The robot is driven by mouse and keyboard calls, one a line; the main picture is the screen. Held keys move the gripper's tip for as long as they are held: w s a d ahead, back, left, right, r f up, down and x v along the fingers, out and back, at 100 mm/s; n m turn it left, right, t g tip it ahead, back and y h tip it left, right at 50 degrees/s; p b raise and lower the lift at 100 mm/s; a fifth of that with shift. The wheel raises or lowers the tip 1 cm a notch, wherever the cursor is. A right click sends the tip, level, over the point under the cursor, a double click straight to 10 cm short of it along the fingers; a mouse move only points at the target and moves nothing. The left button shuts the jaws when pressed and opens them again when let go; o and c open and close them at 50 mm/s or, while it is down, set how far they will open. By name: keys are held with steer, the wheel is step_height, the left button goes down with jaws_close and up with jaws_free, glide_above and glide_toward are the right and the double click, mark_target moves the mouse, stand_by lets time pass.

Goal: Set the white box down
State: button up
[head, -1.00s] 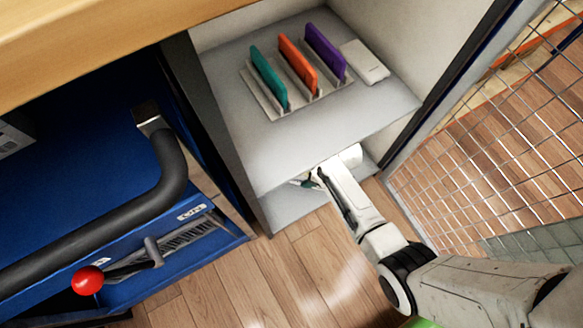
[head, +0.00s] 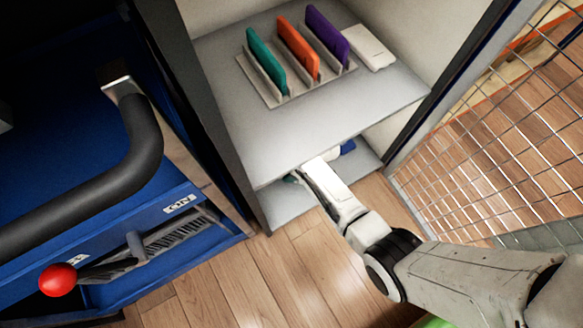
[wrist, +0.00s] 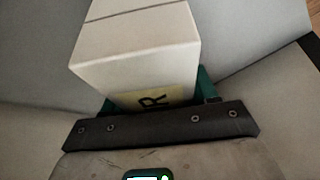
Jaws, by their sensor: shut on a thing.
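A white box (wrist: 135,50) with a yellow label bearing a dark "R" fills the top middle of the wrist view. My gripper (wrist: 156,96) is shut on it, with teal fingers at its two sides. In the head view my gripper (head: 306,172) reaches under the front edge of the upper shelf (head: 290,140), over the lower shelf (head: 288,205). The upper shelf hides most of the gripper and the box there. I cannot tell whether the box touches the lower shelf.
The upper shelf carries a rack (head: 262,90) with teal, orange and purple slabs, and a white flat object (head: 368,47) beside it. A blue thing (head: 347,147) shows beyond my gripper. A wire mesh panel (head: 490,140) stands right, a blue cabinet (head: 60,170) left.

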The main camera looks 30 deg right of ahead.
steer(key=shift+f, duration=0.15)
steer(key=o, duration=1.4)
steer(key=shift+s+d+r+p, duration=0.1)
steer(key=shift+r+p, duration=0.25)
steer(key=shift+r, duration=0.25)
steer(key=p+v, duration=0.3)
steer(key=v, duration=0.1)
steer(key=shift+r, duration=0.3)
steer(key=s+d+p, duration=0.1)
steer(key=s+d, duration=0.2)
steer(key=s+d+p, duration=0.1)
steer(key=s+d, duration=0.1)
steer(key=s+d+p, duration=0.1)
steer(key=s+d, duration=0.2)
steer(key=shift+s+d+f, duration=0.3)
